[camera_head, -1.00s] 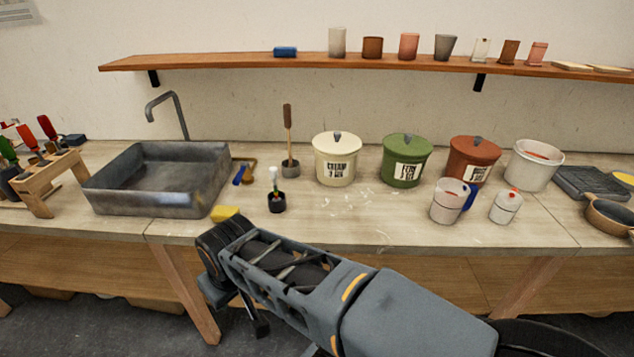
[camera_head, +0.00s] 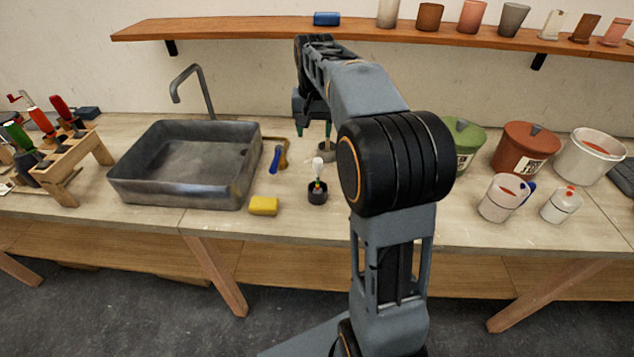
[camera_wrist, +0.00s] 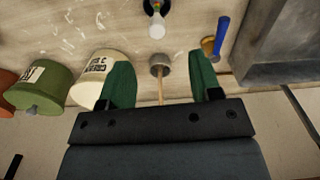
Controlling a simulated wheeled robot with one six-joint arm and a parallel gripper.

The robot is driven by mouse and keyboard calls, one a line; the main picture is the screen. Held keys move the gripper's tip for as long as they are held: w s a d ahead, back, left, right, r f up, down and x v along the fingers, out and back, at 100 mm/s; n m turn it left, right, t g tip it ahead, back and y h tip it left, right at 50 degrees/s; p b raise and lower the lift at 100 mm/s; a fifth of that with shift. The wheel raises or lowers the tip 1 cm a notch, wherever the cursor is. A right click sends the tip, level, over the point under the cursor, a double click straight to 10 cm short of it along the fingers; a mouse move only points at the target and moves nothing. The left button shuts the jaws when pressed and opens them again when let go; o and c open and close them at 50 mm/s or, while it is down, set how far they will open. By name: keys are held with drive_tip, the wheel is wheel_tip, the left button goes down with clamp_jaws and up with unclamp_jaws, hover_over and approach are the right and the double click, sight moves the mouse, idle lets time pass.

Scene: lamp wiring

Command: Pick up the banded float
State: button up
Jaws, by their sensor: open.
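A slim piece with a white rounded top and coloured bands on its stem, seemingly the banded float (camera_head: 317,168), stands upright in a small black cup (camera_head: 317,194) on the bench. In the wrist view the float (camera_wrist: 157,27) is at the top centre, beyond my fingertips. My gripper (camera_head: 314,130) is open, with green fingers, above and behind the float in the head view. In the wrist view my gripper (camera_wrist: 161,68) has a wooden stick (camera_wrist: 160,90) between its spread fingers. The stick rises from a grey round base (camera_wrist: 160,66); I cannot tell whether the fingers touch it.
A grey sink (camera_head: 185,165) stands left, with a yellow sponge (camera_head: 263,205) and a blue-handled tool (camera_head: 276,160) near it. A cream canister (camera_wrist: 97,75) and a green canister (camera_wrist: 40,82) are close to my gripper. A shelf (camera_head: 220,28) runs above. My arm hides part of the bench.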

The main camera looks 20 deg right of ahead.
sight(318, 160)
drive_tip(key=shift+m, duration=0.4)
drive_tip(key=f, duration=0.2)
drive_tip(key=w+d+f, duration=0.1)
drive_tip(key=f, duration=0.2)
drive_tip(key=w+f, duration=0.1)
drive_tip(key=f, duration=0.2)
drive_tip(key=shift+d, duration=0.25)
drive_tip(key=shift+d+f+p, duration=0.15)
drive_tip(key=shift+f+p, duration=0.4)
drive_tip(key=shift+f, duration=2.1)
clamp_jaws()
